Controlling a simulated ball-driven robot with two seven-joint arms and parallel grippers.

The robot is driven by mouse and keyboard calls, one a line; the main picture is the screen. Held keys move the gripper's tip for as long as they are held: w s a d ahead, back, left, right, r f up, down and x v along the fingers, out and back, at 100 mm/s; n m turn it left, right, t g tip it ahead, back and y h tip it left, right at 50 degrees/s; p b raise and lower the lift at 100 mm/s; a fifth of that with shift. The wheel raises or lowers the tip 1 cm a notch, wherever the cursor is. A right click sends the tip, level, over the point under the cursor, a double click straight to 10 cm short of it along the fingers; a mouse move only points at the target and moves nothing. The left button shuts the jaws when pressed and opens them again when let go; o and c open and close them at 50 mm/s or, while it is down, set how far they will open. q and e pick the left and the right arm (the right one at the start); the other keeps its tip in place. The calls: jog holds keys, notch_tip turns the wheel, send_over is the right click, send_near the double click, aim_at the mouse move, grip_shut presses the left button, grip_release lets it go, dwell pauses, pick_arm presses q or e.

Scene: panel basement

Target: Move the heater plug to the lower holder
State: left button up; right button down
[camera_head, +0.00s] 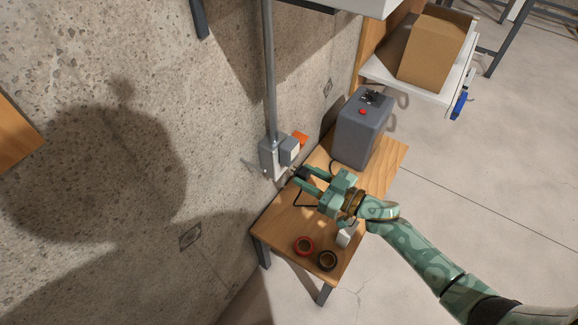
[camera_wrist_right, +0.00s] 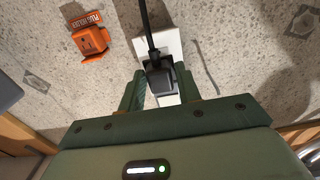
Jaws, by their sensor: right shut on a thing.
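My right gripper (camera_head: 299,176) is shut on the black heater plug (camera_head: 303,172) in front of the wall. In the right wrist view the plug (camera_wrist_right: 160,79) sits between the two green fingers, its black cord running up and away. Behind it is a pale socket box (camera_wrist_right: 172,46); the head view shows grey boxes (camera_head: 271,158) at the foot of the conduit. I cannot tell whether the plug touches the socket. An orange plug holder (camera_wrist_right: 92,42) is on the wall beside it, seen also in the head view (camera_head: 300,138). My left gripper is not in view.
A wooden table (camera_head: 283,222) stands against the wall. It carries a grey unit (camera_head: 360,135) with a red button, a red tape roll (camera_head: 303,246), a dark roll (camera_head: 327,260) and a small white block (camera_head: 345,236). A cardboard box (camera_head: 436,50) sits on a white surface behind.

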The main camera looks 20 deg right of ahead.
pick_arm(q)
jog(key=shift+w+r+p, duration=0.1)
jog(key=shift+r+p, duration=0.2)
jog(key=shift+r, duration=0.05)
pick_arm(e)
jog(key=shift+v, duration=1.05)
